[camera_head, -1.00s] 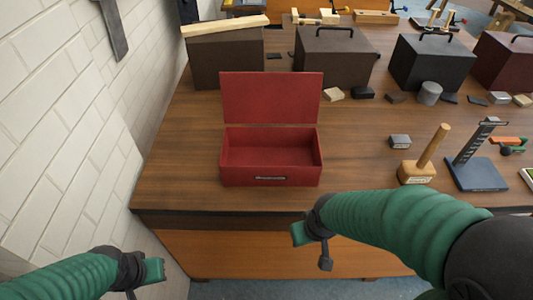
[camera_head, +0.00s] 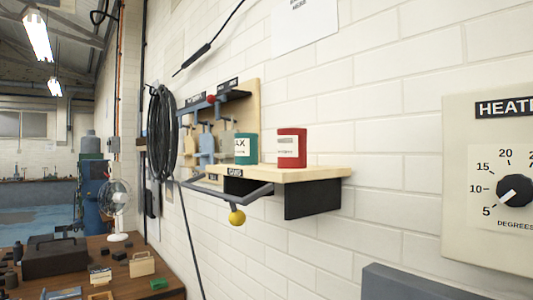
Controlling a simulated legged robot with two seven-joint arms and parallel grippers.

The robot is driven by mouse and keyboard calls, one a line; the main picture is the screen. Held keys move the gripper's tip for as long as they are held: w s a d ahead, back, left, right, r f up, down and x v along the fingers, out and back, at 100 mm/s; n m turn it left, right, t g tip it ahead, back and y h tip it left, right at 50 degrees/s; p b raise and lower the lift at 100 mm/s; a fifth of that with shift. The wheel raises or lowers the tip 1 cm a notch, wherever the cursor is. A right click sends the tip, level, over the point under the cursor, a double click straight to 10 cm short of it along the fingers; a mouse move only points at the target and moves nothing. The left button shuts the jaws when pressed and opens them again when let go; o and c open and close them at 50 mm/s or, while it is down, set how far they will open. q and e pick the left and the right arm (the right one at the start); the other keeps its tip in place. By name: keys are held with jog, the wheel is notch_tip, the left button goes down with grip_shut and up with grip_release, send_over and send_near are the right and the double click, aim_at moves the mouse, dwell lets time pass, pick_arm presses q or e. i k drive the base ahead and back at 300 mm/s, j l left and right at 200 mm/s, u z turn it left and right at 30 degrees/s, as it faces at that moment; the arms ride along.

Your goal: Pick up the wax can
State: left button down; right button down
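A green can (camera_head: 245,148) with a white label reading "AX" stands upright on a wooden wall shelf (camera_head: 320,173); the start of its label is turned out of sight. A red can (camera_head: 292,148) with a white label stands just to its right, a small gap apart. The shelf's front edge carries a dark label reading "CANS". Neither of my grippers can be made out in this view, and nothing is seen touching the cans.
A grey bar with a yellow ball (camera_head: 237,217) sticks out below the shelf. A tool board (camera_head: 215,120) and a coiled black hose (camera_head: 161,134) hang to the left. A heating dial panel (camera_head: 490,185) is at right. A cluttered table (camera_head: 165,294) stands lower left.

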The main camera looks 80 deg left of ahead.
aim_at(245, 144)
jog(key=u, duration=2.9)
jog(key=k+j, duration=0.1)
jog(key=j, duration=0.2)
